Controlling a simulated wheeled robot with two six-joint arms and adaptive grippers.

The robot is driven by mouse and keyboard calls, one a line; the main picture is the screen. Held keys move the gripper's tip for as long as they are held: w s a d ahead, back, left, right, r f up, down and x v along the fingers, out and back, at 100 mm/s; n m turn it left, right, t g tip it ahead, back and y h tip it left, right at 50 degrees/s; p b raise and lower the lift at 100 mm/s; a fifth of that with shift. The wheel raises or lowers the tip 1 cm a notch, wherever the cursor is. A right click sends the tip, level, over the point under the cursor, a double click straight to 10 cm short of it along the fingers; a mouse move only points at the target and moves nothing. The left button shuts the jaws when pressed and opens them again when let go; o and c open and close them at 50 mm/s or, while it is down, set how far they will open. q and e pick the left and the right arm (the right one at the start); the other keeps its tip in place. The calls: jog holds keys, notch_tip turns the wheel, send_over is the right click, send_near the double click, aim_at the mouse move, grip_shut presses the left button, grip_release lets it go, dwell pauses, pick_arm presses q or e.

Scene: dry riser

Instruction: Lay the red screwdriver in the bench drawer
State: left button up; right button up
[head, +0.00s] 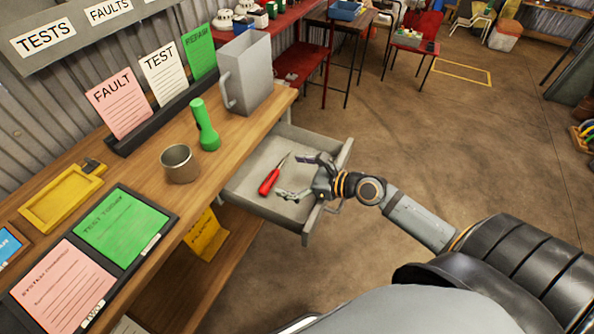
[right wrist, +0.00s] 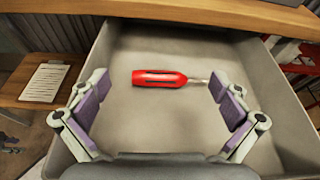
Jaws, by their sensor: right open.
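The red screwdriver (head: 270,178) lies on the floor of the open bench drawer (head: 258,201). In the right wrist view the screwdriver (right wrist: 160,78) lies crosswise, its red handle at the middle and its metal shaft pointing right. My right gripper (head: 306,177) is over the drawer, beside the screwdriver, with its fingers spread. In the right wrist view its two purple-padded fingers (right wrist: 160,108) stand wide apart with nothing between them touching. The shaft's tip is partly hidden by the right finger. My left gripper is not in view.
The wooden bench top (head: 150,199) holds a green torch (head: 205,126), a metal cup (head: 180,163), a grey jug (head: 245,75), a yellow tray (head: 62,197) and card holders. A yellow paper (head: 206,236) hangs below the bench top. The floor right of the drawer is open.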

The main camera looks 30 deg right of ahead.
jog(key=shift+t, duration=0.3)
jog(key=s+d+r, duration=0.2)
jog(key=s+r, duration=0.1)
jog(key=shift+d+r, duration=0.15)
jog(key=shift+w, duration=0.1)
